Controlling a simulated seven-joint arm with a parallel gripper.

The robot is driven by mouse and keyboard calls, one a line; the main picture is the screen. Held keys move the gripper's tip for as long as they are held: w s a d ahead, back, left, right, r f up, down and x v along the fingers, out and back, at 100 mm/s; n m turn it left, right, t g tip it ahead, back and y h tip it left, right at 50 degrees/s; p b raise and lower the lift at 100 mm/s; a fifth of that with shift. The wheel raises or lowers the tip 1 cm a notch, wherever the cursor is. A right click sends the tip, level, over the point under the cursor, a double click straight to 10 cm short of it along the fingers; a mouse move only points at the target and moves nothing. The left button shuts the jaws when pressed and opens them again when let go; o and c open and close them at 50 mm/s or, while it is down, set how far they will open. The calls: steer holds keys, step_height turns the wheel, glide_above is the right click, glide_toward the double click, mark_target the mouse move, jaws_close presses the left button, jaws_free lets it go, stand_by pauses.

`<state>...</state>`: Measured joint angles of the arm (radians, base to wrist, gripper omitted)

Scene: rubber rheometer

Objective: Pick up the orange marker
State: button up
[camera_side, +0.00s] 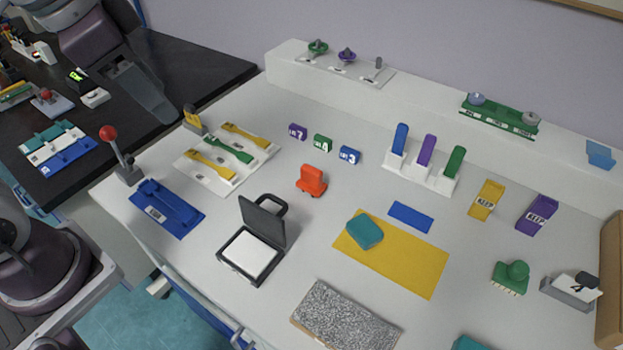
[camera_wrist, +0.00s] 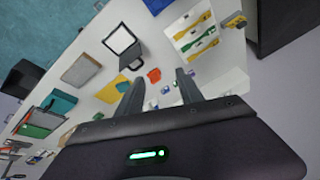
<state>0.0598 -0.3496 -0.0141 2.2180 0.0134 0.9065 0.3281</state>
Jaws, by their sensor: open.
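The orange marker (camera_side: 312,180) is a small red-orange block with a narrower upper part. It stands on the white table near the middle in the side view, apart from its neighbours. It also shows in the wrist view as a small orange shape (camera_wrist: 154,75), seen between my fingers but well beyond them. My gripper (camera_wrist: 159,86) is open and empty, with its two dark fingers spread apart in the wrist view. I cannot clearly make out its fingertips in the side view.
Small purple, green and blue number blocks (camera_side: 322,143) stand behind the marker. A black-framed case with a raised lid (camera_side: 262,218) is at its front left. A yellow mat (camera_side: 415,268) with a teal piece (camera_side: 365,231) lies at its right front. Bare table surrounds the marker.

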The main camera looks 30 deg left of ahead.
steer(key=w+d+f+m+g, duration=0.1)
steer(key=w+d+f+m, duration=0.15)
steer(key=w, duration=0.35)
steer(key=w+d+f+m+g, duration=0.1)
steer(key=w+f+m, duration=0.15)
steer(key=w, duration=0.25)
steer(key=m+g, duration=0.2)
steer(key=m, duration=0.6)
glide_above(312, 169)
step_height(312, 169, down, 14)
steer(key=shift+s+d+f, duration=0.1)
steer(key=shift+d+f, duration=0.05)
steer(key=shift+f, duration=0.1)
steer(key=f, duration=0.8)
steer(key=shift+a, duration=0.2)
jaws_close()
